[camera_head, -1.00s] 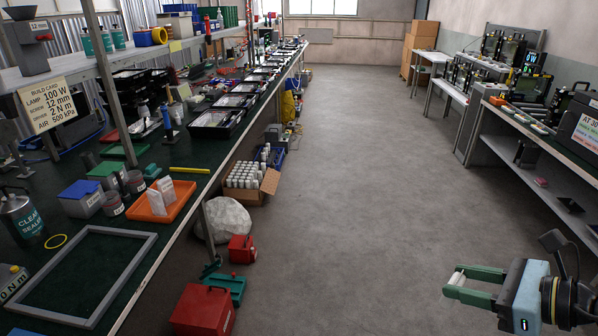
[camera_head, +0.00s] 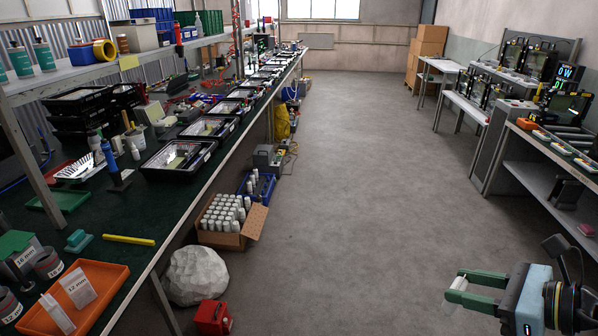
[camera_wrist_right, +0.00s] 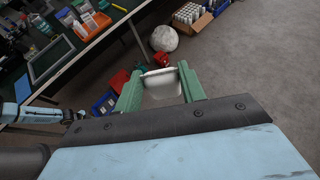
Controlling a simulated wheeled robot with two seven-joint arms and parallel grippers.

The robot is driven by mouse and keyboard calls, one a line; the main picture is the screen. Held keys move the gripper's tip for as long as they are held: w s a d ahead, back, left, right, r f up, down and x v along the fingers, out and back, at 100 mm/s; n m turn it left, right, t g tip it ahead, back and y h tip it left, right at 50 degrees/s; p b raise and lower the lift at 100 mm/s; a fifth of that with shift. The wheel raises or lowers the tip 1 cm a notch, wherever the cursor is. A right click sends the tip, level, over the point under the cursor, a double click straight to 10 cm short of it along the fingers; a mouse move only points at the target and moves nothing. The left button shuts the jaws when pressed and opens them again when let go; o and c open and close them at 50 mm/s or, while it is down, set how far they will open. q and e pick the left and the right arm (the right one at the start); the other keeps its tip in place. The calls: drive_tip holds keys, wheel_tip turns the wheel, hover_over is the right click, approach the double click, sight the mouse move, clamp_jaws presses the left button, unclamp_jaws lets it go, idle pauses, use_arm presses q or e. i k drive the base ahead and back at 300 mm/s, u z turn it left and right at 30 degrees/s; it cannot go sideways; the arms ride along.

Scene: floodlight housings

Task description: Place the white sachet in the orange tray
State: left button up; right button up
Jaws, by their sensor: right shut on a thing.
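My right gripper (camera_head: 459,282) is at the lower right of the head view, over the aisle floor. Its green fingers are shut on a white sachet (camera_wrist_right: 162,87), which shows between them in the right wrist view. In the head view only a thin pale edge of the sachet (camera_head: 459,284) shows. The orange tray (camera_head: 108,284) lies on the dark green bench at the lower left, well apart from the gripper. Two white sachets labelled 12 mm stand in it. The tray also shows at the top of the wrist view (camera_wrist_right: 103,20). My left gripper is not seen.
Grey cups (camera_head: 47,263) and a yellow bar (camera_head: 129,240) lie near the tray. The middle aisle floor (camera_head: 350,200) is clear.

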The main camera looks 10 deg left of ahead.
sight(103, 282)
drive_tip(key=i, duration=2)
drive_tip(key=u, duration=3.1)
drive_tip(key=i, duration=1)
